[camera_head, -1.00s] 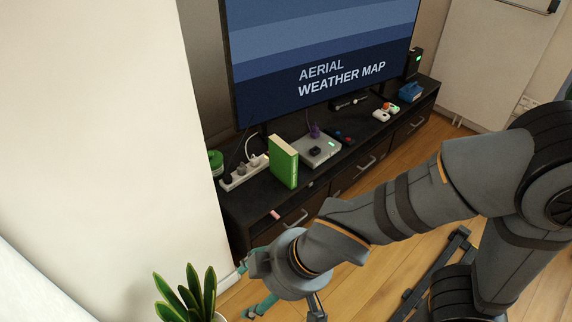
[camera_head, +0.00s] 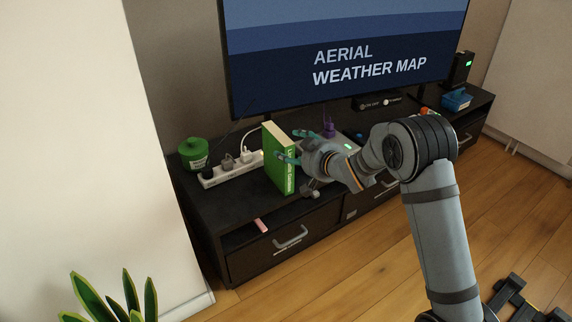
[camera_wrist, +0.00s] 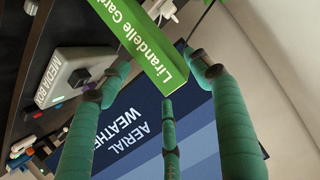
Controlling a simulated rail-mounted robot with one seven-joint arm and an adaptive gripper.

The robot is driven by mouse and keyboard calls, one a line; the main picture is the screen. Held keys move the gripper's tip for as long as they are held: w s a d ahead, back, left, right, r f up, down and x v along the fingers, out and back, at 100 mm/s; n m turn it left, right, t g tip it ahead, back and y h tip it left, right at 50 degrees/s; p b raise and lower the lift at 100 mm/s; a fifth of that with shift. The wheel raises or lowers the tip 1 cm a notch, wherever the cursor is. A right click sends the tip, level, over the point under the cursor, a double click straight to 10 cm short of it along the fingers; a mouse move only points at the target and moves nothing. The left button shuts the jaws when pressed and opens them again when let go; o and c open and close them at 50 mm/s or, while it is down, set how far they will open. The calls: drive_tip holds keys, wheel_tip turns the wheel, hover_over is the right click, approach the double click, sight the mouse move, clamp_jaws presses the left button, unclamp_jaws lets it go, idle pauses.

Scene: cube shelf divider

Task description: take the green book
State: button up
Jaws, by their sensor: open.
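The green book (camera_head: 278,171) stands upright on the dark TV cabinet, its spine with white lettering facing the front. In the wrist view the book (camera_wrist: 140,40) lies at the top between my teal fingers, its spine text reading "Lirandelle Gar...". In the wrist view my gripper (camera_wrist: 160,80) has fingers spread to either side of the book's near end. I cannot tell whether any finger touches it.
A white power strip (camera_head: 232,170) with plugs and a green lidded jar (camera_head: 194,152) stand left of the book. The grey media box (camera_wrist: 73,77) is close on its other side. The TV (camera_head: 340,50) rises behind. A plant (camera_head: 110,300) is at front left.

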drive_tip(key=b+x, duration=0.1)
drive_tip(key=x, duration=0.7)
drive_tip(key=shift+w+a+f, duration=0.15)
drive_tip(key=shift+w+a, duration=0.1)
drive_tip(key=shift+a, duration=0.05)
drive_tip(key=shift+c, duration=1.4)
clamp_jaws()
